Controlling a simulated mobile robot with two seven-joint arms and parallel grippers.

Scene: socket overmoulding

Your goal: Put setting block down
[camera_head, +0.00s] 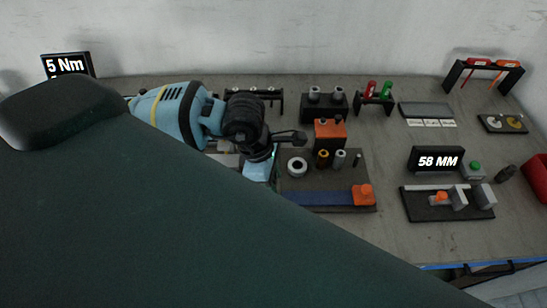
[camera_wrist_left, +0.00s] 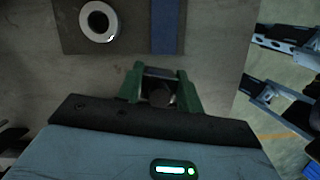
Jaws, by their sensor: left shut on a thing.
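My left gripper (camera_head: 268,172) reaches down at the left side of a dark fixture board (camera_head: 290,186). In the left wrist view its green fingers (camera_wrist_left: 160,92) are shut on a small dark grey block with a rounded face (camera_wrist_left: 161,94), which I take to be the setting block. In the head view this block is hidden by the gripper and wrist. Bare grey table shows around the fingers in the wrist view; I cannot tell whether the block touches it. My right gripper is not in view.
The board carries a white ring (camera_head: 297,166), upright cylinders (camera_head: 339,160), a blue strip (camera_head: 318,195) and an orange block (camera_head: 362,195). A "58 MM" display (camera_head: 437,160) stands behind a gauge fixture (camera_head: 425,205) at right. Small racks line the back.

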